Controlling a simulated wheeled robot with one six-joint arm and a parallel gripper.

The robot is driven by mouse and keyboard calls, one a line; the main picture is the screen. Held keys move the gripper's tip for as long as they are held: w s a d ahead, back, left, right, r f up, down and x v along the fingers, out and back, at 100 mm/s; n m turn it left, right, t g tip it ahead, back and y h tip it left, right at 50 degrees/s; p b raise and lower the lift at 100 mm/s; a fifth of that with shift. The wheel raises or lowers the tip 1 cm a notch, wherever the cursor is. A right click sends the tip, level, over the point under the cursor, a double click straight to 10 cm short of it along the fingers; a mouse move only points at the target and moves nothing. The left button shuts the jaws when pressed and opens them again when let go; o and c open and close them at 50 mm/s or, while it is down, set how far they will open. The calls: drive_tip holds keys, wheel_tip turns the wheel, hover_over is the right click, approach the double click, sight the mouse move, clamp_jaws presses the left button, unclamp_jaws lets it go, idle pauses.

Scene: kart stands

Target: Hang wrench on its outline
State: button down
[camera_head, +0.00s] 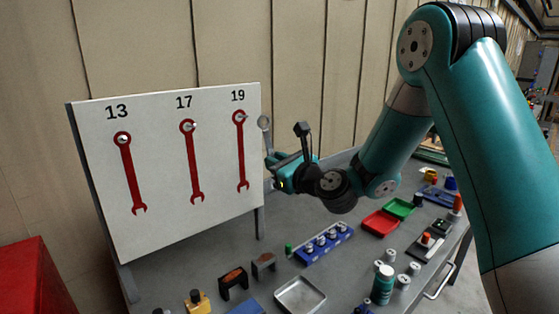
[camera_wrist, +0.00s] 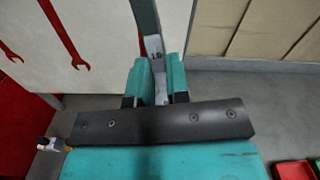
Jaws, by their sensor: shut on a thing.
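The grey wrench (camera_wrist: 147,20) is clamped between the jaws of my gripper (camera_wrist: 160,86); a small marking on it is hard to read. In the head view, its ring end (camera_head: 264,122) shows upright above my gripper (camera_head: 274,168), just right of the board. The white board (camera_head: 160,225) carries red wrench outlines labelled 13 (camera_head: 130,175), 17 (camera_head: 193,165) and 19 (camera_head: 241,155), each with a peg at its top. The wrench is right of the 19 outline, apart from its peg. The wrench's lower end is hidden by my gripper.
The grey table (camera_head: 230,255) below holds a blue socket rack (camera_head: 325,243), a metal tray (camera_head: 300,295), red (camera_head: 380,223) and green (camera_head: 400,208) bins, and a green bottle (camera_head: 382,285). A red cabinet (camera_head: 30,280) stands at the left.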

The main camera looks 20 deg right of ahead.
sight(249, 152)
drive_tip(key=shift+p+x, duration=2.7)
drive_tip(key=shift+x, duration=0.7)
drive_tip(key=shift+w+a+f+p, duration=0.3)
drive_tip(key=shift+w+p, duration=0.2)
drive_tip(key=shift+p, duration=0.15)
drive_tip(key=shift+w+r, duration=0.15)
drive_tip(key=shift+r, duration=0.1)
drive_tip(key=c, duration=1)
unclamp_jaws()
drive_tip(key=shift+f, duration=0.3)
